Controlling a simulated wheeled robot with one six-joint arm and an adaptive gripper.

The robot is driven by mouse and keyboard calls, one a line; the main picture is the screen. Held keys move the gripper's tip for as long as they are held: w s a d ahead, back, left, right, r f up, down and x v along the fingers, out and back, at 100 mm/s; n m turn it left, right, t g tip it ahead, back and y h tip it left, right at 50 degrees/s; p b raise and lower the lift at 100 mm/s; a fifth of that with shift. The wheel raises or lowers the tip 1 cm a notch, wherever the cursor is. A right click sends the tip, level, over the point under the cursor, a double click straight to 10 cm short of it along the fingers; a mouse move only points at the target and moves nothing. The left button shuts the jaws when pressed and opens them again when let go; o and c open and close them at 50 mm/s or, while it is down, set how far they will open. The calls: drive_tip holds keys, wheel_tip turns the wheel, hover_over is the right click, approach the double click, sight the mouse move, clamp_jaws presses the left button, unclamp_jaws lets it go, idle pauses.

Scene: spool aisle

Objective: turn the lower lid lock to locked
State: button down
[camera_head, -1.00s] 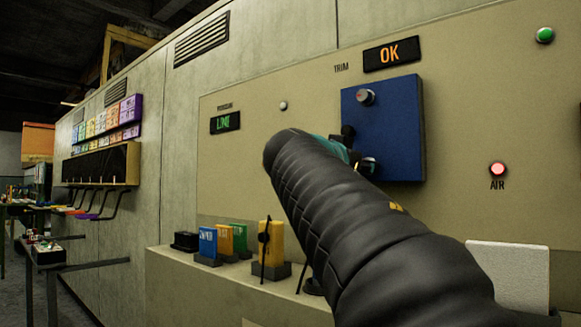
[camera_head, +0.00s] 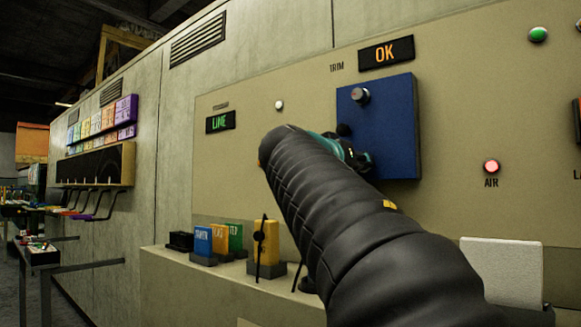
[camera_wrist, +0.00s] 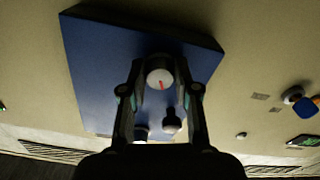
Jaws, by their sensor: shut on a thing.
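The blue lid (camera_head: 392,130) is on the beige wall panel, and the wrist view shows it too (camera_wrist: 95,70). The lower lid lock (camera_wrist: 159,77) is a round pale knob with a red mark. My gripper (camera_wrist: 160,75) has one finger on each side of this knob and is shut on it. In the head view my gripper (camera_head: 360,158) is at the lid's lower left and hides the lower lock. The upper lock (camera_head: 360,96) is a silver knob near the lid's top. A dark round knob (camera_head: 344,130) sits between them.
An OK display (camera_head: 386,54) is above the lid, and a lit red AIR lamp (camera_head: 491,166) is to its right. A LIME display (camera_head: 220,122) is to the left. Coloured blocks (camera_head: 203,240) and a yellow switch unit (camera_head: 266,243) stand on the ledge below.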

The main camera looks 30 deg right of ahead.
drive_tip(key=n+p, duration=0.3)
drive_tip(key=n, duration=0.9)
drive_tip(key=shift+r, duration=0.15)
drive_tip(key=shift+n, duration=0.3)
drive_tip(key=c, duration=0.8)
unclamp_jaws()
drive_tip(key=shift+c, duration=0.2)
drive_tip(key=shift+a, duration=0.1)
drive_tip(key=v, duration=1.2)
